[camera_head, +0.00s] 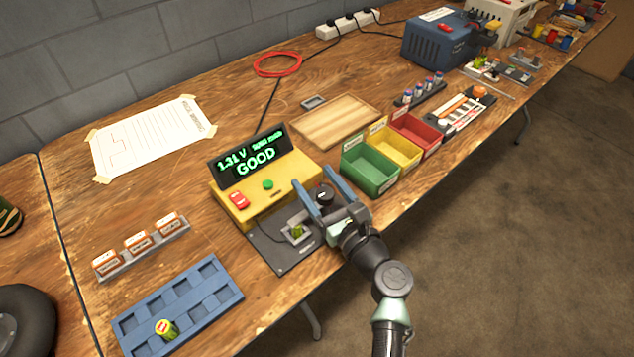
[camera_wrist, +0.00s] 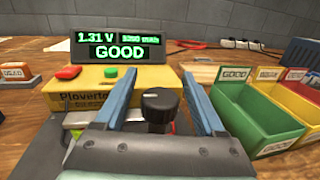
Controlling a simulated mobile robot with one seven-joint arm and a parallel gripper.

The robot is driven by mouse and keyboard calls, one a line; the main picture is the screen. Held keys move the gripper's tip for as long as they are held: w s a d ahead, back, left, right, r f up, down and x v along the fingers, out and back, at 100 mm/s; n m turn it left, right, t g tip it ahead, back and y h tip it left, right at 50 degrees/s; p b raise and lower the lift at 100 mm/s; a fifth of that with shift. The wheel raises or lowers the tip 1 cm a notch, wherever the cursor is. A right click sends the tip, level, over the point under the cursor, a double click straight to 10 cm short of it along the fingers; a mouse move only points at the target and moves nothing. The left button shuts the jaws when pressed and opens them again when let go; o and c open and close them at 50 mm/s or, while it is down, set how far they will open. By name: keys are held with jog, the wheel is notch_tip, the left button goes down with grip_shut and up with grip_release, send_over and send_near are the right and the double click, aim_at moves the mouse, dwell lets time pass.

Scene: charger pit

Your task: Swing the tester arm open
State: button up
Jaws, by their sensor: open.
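The yellow tester (camera_head: 262,185) stands on the wooden bench, its display (camera_head: 250,156) reading 1.31 V and GOOD; the display also shows in the wrist view (camera_wrist: 117,49). A black knob (camera_head: 324,195), which seems to top the tester arm, stands between my gripper's fingers; it shows centrally in the wrist view (camera_wrist: 159,104). My gripper (camera_head: 323,188) is open, one blue finger on each side of the knob. I cannot tell whether either finger touches it. A green battery (camera_head: 298,231) sits in a holder on the dark base plate (camera_head: 275,252). The gripper hides part of the arm.
Green (camera_head: 370,171), yellow (camera_head: 394,148) and red (camera_head: 417,133) bins stand close to the right of my gripper. A blue tray (camera_head: 190,290) with one battery (camera_head: 166,328) lies at the front left. A wooden board (camera_head: 325,121) lies behind the tester.

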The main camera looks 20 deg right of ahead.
grip_shut()
dwell(0.3)
dwell(1.1)
